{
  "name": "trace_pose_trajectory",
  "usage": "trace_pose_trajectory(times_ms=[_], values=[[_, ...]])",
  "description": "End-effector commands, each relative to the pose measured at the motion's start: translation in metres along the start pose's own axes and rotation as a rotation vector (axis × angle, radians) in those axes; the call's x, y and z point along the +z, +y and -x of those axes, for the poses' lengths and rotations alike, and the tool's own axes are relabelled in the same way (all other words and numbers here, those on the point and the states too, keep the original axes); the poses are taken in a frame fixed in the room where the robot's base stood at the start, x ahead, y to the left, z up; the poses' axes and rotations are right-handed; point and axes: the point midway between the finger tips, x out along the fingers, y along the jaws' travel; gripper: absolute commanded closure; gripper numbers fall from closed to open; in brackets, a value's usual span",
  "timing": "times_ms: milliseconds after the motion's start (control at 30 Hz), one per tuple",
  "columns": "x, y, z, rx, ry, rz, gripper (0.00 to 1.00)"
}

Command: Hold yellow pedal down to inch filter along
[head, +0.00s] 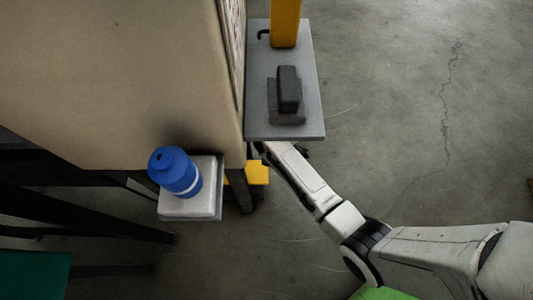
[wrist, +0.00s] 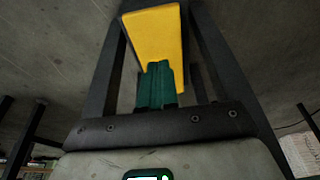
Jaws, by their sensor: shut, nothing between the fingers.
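The yellow pedal (head: 258,173) shows low beside the machine's dark leg in the head view, partly covered by the machine. In the wrist view the yellow pedal (wrist: 155,35) fills the upper middle, between dark bars. My gripper (wrist: 158,66) has its green fingers together with nothing between them. The fingertips overlap the near edge of the pedal in the picture; I cannot tell whether they touch it. In the head view my arm reaches in from the right, and its end is hidden under the grey shelf. I cannot make out a filter for certain.
A grey shelf (head: 312,105) with a dark block (head: 288,88) and a yellow post (head: 285,22) overhangs my arm. A blue container (head: 174,172) with a white band stands on a pale platform (head: 193,208) at left. The concrete floor (head: 430,100) at right is clear.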

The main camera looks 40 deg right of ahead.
Motion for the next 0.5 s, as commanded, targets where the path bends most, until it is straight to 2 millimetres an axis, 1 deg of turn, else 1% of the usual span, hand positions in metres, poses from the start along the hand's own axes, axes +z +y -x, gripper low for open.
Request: trace_pose_trajectory(times_ms=[33, 300, 400, 500], values=[[0.001, 0.000, -0.015, -0.001, 0.000, 0.001, 1.00], [0.002, 0.000, -0.070, -0.002, -0.001, -0.001, 1.00], [0.003, 0.000, -0.087, -0.001, -0.001, -0.001, 1.00], [0.007, 0.000, -0.099, 0.000, 0.000, -0.001, 1.00]])
